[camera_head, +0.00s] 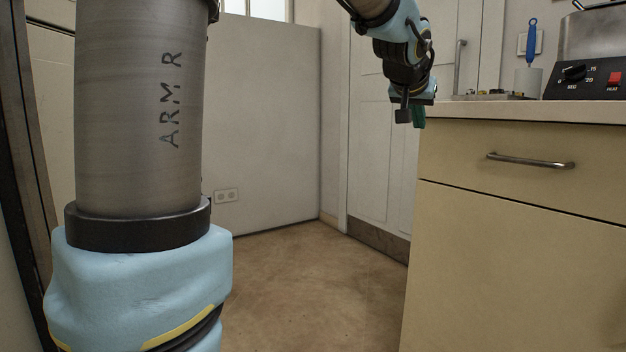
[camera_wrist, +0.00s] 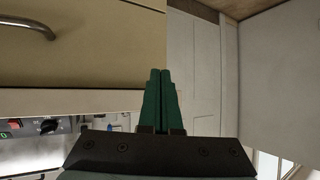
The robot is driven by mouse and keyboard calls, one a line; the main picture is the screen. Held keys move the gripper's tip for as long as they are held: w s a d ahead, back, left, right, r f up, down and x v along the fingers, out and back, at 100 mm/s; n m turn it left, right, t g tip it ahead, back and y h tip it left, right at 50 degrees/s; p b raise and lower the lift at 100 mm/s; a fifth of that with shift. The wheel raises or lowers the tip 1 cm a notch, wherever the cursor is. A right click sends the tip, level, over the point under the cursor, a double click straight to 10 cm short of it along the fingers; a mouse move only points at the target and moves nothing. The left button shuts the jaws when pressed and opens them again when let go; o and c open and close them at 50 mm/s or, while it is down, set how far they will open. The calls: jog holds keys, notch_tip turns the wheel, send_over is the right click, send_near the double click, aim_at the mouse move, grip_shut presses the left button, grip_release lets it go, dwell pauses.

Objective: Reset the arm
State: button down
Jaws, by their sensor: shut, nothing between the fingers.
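My gripper (camera_head: 418,117) shows in the head view at the upper middle, at the end of my blue and black arm. It hangs in the air just left of the counter's left end, near the height of the counter top. In the wrist view the green fingers of my gripper (camera_wrist: 160,75) lie side by side, shut with nothing between them. My large grey arm link marked "ARM R" fills the left of the head view and hides part of the room behind it.
A beige drawer cabinet (camera_head: 520,230) with a pale counter top (camera_head: 530,110) stands at the right. On it are a black control box (camera_head: 590,77) and a white cup (camera_head: 527,82) with a blue-handled tool (camera_head: 531,42). The brown floor (camera_head: 310,290) is clear. A white door (camera_head: 375,150) stands behind.

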jog(key=s+a+f+n+g+y+p, duration=0.2)
jog(key=s+a+f+n+g+y, duration=0.15)
jog(key=a+f, duration=1.45)
jog(key=s+a+f+n+g+y+p, duration=0.25)
jog(key=s+a+f+g, duration=0.25)
jog(key=s+a+f, duration=0.65)
notch_tip(320, 180, up, 39)
jog(key=s+p, duration=0.2)
jog(key=p, duration=3.5)
jog(key=shift+r+h+p, duration=0.2)
jog(key=shift+h+p, duration=0.1)
jog(key=shift+d, duration=0.1)
